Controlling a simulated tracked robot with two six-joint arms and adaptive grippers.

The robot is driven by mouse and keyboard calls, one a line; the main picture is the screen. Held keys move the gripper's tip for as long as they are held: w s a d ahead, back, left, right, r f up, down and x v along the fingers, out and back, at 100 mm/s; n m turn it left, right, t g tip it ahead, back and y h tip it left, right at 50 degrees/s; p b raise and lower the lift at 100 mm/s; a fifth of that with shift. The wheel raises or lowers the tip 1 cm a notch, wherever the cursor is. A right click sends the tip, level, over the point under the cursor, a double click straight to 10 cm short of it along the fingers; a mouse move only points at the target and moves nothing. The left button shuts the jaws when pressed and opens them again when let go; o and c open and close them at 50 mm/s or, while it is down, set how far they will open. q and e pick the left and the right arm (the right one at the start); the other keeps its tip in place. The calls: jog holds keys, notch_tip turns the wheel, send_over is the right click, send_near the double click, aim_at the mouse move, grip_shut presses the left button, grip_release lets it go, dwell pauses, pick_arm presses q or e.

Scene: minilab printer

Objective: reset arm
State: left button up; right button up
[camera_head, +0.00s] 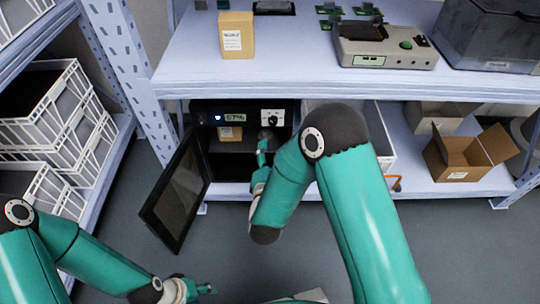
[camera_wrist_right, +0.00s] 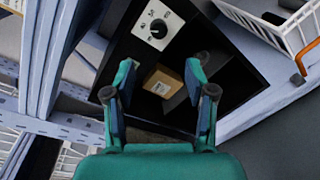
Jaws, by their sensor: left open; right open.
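My right gripper (camera_head: 263,160) reaches to the front of the black printer (camera_head: 202,112) on the lower shelf. In the right wrist view the right gripper (camera_wrist_right: 160,95) is open and empty, with its fingers either side of a small brown box (camera_wrist_right: 163,82) inside the chamber. That box also shows in the head view (camera_head: 230,133), apart from the fingers. The printer's dark door (camera_head: 176,192) hangs open to the left. Its display (camera_head: 234,117) reads about 07%, and a white dial panel (camera_head: 272,117) is beside it. My left gripper (camera_head: 203,289) is open and empty at the bottom, above the floor.
A brown box (camera_head: 236,36) and a grey device (camera_head: 385,48) stand on the upper shelf (camera_head: 290,62). An open carton (camera_head: 468,156) is at the lower right. White crates (camera_head: 62,120) fill the left rack. The grey floor (camera_head: 310,235) is clear.

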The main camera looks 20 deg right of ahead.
jog(key=shift+s+a, duration=0.15)
jog(key=shift+s, duration=0.35)
